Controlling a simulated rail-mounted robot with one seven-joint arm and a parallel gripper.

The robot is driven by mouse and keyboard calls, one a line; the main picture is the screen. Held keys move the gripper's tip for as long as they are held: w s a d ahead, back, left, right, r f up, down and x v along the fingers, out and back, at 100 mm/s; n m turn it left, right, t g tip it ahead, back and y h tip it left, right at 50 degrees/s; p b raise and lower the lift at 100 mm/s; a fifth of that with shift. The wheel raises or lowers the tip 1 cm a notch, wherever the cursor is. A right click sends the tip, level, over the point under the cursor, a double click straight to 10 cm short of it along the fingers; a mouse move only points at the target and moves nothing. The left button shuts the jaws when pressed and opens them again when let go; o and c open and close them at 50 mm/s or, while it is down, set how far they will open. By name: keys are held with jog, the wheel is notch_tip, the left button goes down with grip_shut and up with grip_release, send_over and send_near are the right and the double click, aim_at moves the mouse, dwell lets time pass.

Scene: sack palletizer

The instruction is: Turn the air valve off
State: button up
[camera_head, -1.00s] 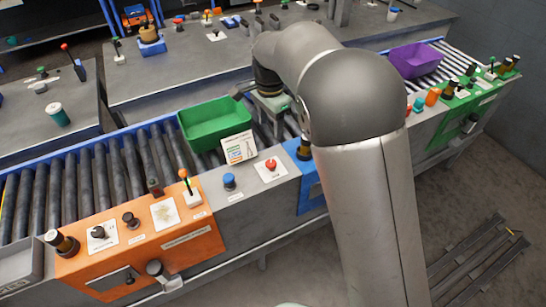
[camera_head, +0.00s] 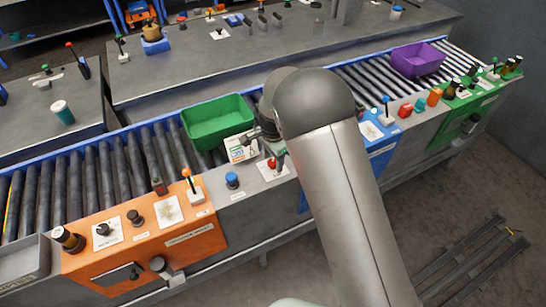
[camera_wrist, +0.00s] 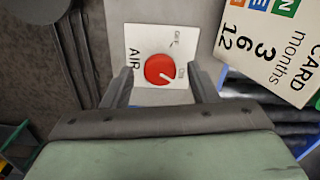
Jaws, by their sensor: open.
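The air valve is a round red knob (camera_wrist: 160,71) on a white plate (camera_wrist: 137,38) marked AIR, seen in the wrist view. A white line on the knob points toward one of two small labels, which look like OFF and ON but are hard to read. My gripper (camera_wrist: 160,88) is open, with one finger on each side of the knob in the picture. I cannot tell whether the fingers touch it.
A white card (camera_head: 240,147) with printed text stands close beside the plate, in front of a green bin (camera_head: 217,122). A blue button (camera_head: 232,180) is to the left. An orange panel (camera_head: 145,250) with levers and knobs lies further left, and a purple bin (camera_head: 417,60) is far right.

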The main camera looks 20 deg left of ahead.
jog(key=c, duration=1)
jog(key=shift+n, duration=0.3)
jog(key=n+b, duration=0.2)
jog(key=n, duration=0.1)
jog(key=shift+f, duration=0.1)
jog(key=n+b, duration=0.2)
jog(key=n, duration=0.3)
jog(key=shift+n+b, duration=0.4)
jog(key=n+b, duration=0.1)
jog(key=n, duration=0.3)
jog(key=shift+a+n+b, duration=0.1)
jog(key=shift+n+b, duration=0.25)
jog(key=shift+n, duration=1.95)
